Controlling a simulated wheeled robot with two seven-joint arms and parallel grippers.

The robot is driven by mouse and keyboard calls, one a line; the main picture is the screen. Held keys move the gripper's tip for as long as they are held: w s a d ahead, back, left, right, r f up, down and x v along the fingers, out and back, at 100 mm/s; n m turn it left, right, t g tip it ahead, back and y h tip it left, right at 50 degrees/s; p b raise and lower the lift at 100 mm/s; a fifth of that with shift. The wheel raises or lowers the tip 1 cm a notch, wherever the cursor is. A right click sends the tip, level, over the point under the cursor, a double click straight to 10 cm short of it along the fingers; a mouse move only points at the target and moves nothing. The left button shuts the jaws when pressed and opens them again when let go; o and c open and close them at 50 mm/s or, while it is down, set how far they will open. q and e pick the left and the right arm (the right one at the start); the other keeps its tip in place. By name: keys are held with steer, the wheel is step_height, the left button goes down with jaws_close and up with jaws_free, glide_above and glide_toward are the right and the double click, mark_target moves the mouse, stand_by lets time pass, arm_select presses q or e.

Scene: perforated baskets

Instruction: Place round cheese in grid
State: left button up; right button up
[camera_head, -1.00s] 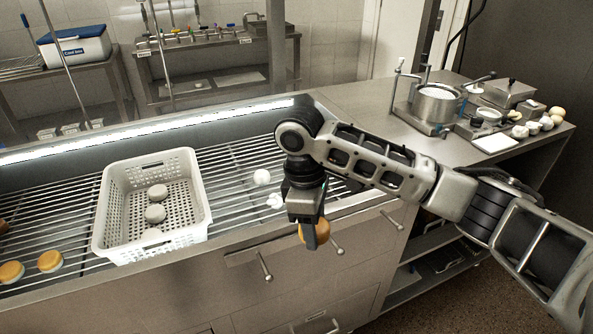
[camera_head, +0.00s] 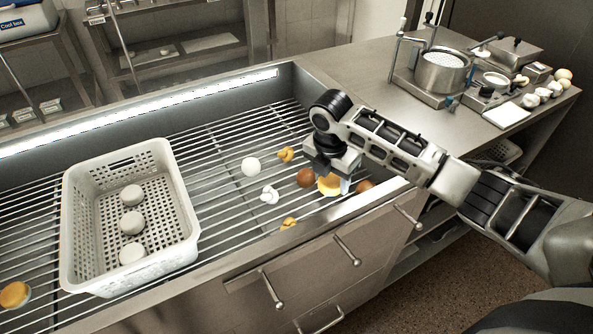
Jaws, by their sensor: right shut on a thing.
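My right gripper (camera_head: 334,182) is low over the right end of the metal grid (camera_head: 225,150). It is shut on a round orange-yellow cheese (camera_head: 329,187), partly hidden by the fingers. I cannot tell whether the cheese touches the bars. Another round orange cheese (camera_head: 14,294) lies on the grid at the far left. A white perforated basket (camera_head: 178,190) stands on the grid and holds three round white cheeses in a row, one of them in the middle (camera_head: 131,222). My left gripper is not in view.
Brown round items (camera_head: 306,177) (camera_head: 365,186) lie close on both sides of the held cheese. A white ball (camera_head: 251,167), a white mushroom-like piece (camera_head: 269,194) and small orange pieces (camera_head: 286,154) (camera_head: 288,223) lie on the grid. The counter carries a metal pot (camera_head: 441,72).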

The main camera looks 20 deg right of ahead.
mark_target(332, 194)
steer(key=f, duration=0.5)
steer(key=shift+s+d+f, duration=0.1)
steer(key=shift+d+f, duration=0.1)
steer(key=shift+f, duration=2.3)
steer(key=shift+f, duration=0.15)
steer(key=o, duration=1)
